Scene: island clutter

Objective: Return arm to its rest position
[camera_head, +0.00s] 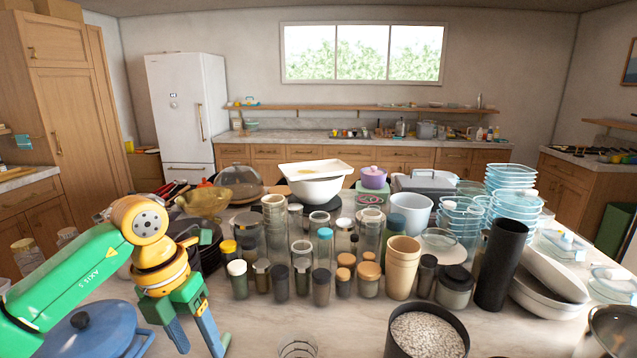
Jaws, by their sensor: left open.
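My left arm (75,270) comes in from the left, green with an orange and yellow wrist. My left gripper (203,345) points down over the front left of the island. Its blue fingers are spread apart and nothing shows between them. The fingertips are close to the lower edge of the picture, beside a blue lidded pot (88,330). I cannot tell how far they are above the counter. My right arm and right gripper do not show.
Several jars (322,285) crowd the island middle. A black cylinder (502,264), a dark pot of pale grains (426,335) and stacked clear containers (512,178) stand to the right. Bare countertop (262,325) lies right of the gripper.

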